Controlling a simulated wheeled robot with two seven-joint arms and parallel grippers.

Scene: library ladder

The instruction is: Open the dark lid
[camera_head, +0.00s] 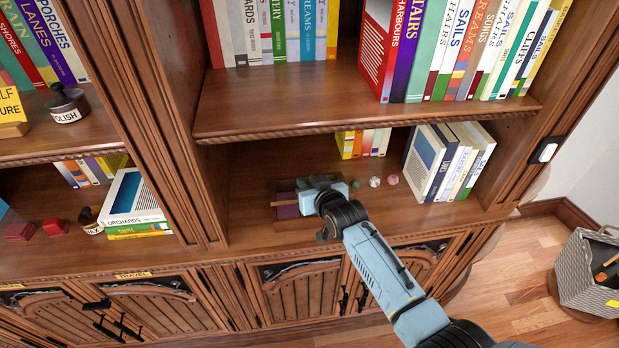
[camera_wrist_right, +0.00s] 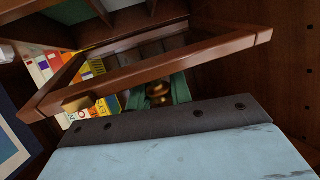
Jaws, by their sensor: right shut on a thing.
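A low wooden box (camera_head: 285,213) stands on the middle shelf, to the left of my right gripper (camera_head: 306,190). In the right wrist view a dark brown wooden frame that looks like its lid (camera_wrist_right: 150,67) crosses the picture at a slant, with books showing through it. A brass knob (camera_wrist_right: 158,92) sits between the green fingertips of my right gripper (camera_wrist_right: 157,95), which is shut on it. The lid looks tilted up, but how far is hard to tell. My gripper hides part of the box in the head view. My left gripper is not in view.
Small round pieces (camera_head: 375,181) lie right of the gripper. Leaning books (camera_head: 450,160) stand farther right, and an upper shelf (camera_head: 370,105) overhangs the area. A wooden upright (camera_head: 185,130) bounds the left side. A grey basket (camera_head: 590,270) stands on the floor at right.

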